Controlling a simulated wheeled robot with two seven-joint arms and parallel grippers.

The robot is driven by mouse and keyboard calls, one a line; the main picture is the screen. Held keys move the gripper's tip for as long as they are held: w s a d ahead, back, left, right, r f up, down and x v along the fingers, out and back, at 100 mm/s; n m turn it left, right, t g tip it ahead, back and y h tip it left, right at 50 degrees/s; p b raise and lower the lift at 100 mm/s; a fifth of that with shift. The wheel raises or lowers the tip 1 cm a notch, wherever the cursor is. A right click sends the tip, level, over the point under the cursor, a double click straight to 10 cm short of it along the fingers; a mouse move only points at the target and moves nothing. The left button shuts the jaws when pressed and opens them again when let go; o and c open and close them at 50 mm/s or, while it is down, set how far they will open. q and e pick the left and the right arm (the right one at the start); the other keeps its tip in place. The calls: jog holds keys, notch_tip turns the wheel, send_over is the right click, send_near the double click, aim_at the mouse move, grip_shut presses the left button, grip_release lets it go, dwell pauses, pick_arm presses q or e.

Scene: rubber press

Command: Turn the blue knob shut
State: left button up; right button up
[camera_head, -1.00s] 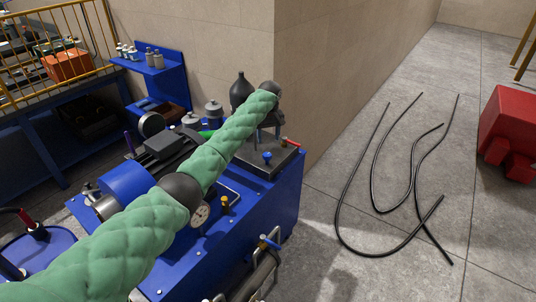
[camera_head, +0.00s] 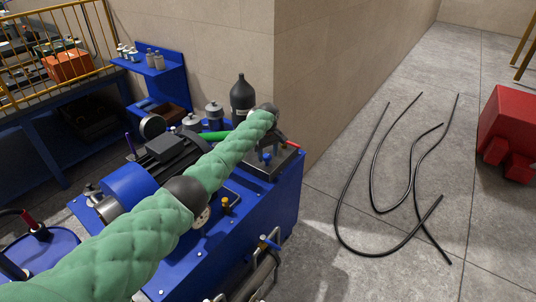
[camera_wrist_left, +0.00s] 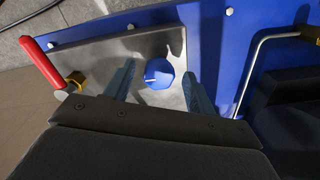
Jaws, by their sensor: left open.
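The blue knob (camera_head: 266,158) sits on the grey metal plate (camera_head: 257,168) at the far right corner of the blue machine. In the left wrist view the round blue knob (camera_wrist_left: 158,73) with a white mark lies between the two fingers of my left gripper (camera_wrist_left: 160,88). The fingers are open, with a visible gap on each side of the knob. In the head view my left gripper (camera_head: 276,138) is above the plate, pointing down, partly hiding it. My right gripper is not in view.
A red-handled lever (camera_wrist_left: 42,62) stands beside the plate in the left wrist view. A dark bottle (camera_head: 242,97) stands behind my arm. The blue machine (camera_head: 277,208) has a yellow knob (camera_head: 226,203) and pipes. Black hoses (camera_head: 375,254) lie on the floor right.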

pick_arm(q)
jog(key=shift+f, duration=0.45)
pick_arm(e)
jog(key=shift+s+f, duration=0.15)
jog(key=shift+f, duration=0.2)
pick_arm(q)
jog(key=c, duration=1)
jog(key=shift+o, duration=0.2)
